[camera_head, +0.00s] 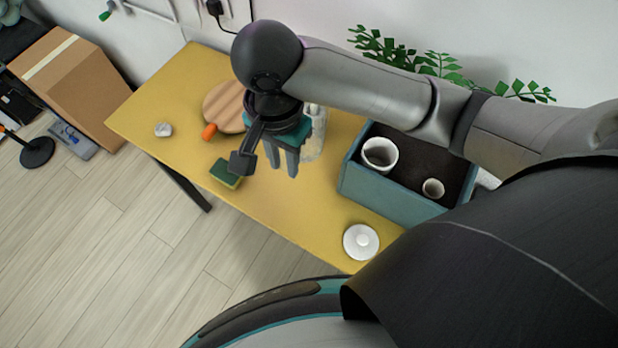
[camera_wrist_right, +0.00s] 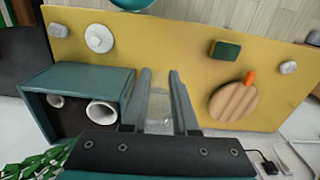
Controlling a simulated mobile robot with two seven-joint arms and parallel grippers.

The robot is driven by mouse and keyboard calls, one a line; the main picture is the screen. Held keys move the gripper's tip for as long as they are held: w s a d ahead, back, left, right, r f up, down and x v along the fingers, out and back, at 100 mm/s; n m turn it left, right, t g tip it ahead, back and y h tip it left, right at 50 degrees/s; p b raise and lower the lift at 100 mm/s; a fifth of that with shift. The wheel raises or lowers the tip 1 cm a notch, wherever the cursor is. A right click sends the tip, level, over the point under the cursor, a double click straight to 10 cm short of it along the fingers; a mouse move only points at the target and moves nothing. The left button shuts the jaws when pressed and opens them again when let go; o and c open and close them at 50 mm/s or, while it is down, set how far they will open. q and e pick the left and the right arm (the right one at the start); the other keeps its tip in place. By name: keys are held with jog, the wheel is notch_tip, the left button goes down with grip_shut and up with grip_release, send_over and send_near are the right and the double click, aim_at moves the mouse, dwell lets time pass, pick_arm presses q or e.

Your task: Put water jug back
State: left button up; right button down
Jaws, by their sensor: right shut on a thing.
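A clear, see-through jug (camera_head: 316,138) shows behind and to the right of my right gripper in the head view, partly hidden by it. In the right wrist view the jug (camera_wrist_right: 158,106) sits between the two grey fingers. My right gripper (camera_head: 285,168) points down over the yellow table (camera_head: 160,95) and is shut on the jug; its fingers (camera_wrist_right: 160,78) flank it in the wrist view. I cannot tell whether the jug touches the table. My left gripper is not in view.
A teal box (camera_head: 385,195) holding white pots stands right of the jug. A round wooden board (camera_head: 224,104) with an orange object (camera_head: 209,131), a green sponge (camera_head: 225,173) and a whitish lump (camera_head: 162,129) lie left. A white lid (camera_head: 361,242) is near the front edge. Leaves (camera_head: 385,47) stand behind.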

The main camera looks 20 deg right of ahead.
jog(key=shift+a+r, duration=0.1)
jog(key=shift+r, duration=0.2)
notch_tip(320, 180, down, 20)
jog(key=b, duration=0.5)
jog(key=shift+b, duration=0.4)
jog(key=c, duration=0.7)
grip_release()
jog(key=shift+f, duration=0.1)
notch_tip(320, 180, up, 12)
jog(key=p, duration=0.3)
jog(key=shift+r+p, duration=0.2)
jog(key=shift+p, duration=0.1)
